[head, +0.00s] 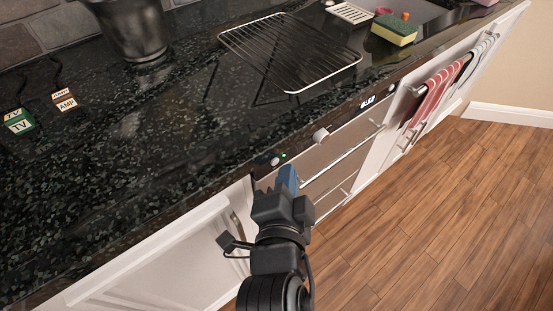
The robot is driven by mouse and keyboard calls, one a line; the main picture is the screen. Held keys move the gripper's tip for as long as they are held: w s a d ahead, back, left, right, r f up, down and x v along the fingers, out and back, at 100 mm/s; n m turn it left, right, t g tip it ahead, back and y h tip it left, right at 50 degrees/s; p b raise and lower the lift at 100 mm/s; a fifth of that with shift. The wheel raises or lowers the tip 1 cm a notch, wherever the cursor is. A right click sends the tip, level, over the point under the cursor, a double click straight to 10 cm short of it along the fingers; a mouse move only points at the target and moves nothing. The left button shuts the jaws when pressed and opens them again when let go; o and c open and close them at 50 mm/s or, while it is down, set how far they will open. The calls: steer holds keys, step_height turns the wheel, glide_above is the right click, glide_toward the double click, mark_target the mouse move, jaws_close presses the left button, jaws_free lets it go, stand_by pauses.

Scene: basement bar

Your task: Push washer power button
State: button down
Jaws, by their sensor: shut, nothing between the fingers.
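I cannot read any label marking the power button. My gripper (289,172) is shut and empty, with its blue tip just below the left end of the panel, close to the small button. I cannot tell whether it touches the panel. The gripper and arm hide part of the appliance front.
The black speckled counter (140,150) overhangs the fronts. A wire rack (290,50), a sponge (394,29) and a dark pot (133,30) stand on it. Bar handles (345,150) and hanging towels (432,95) stick out to the right. Wood floor (450,220) is clear.

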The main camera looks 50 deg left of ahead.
steer(key=d+p, duration=0.2)
steer(key=d, duration=0.4)
steer(key=shift+s+p, duration=0.25)
steer(key=shift+p, duration=0.05)
steer(key=c, duration=1.8)
jaws_free()
steer(key=shift+c, duration=0.2)
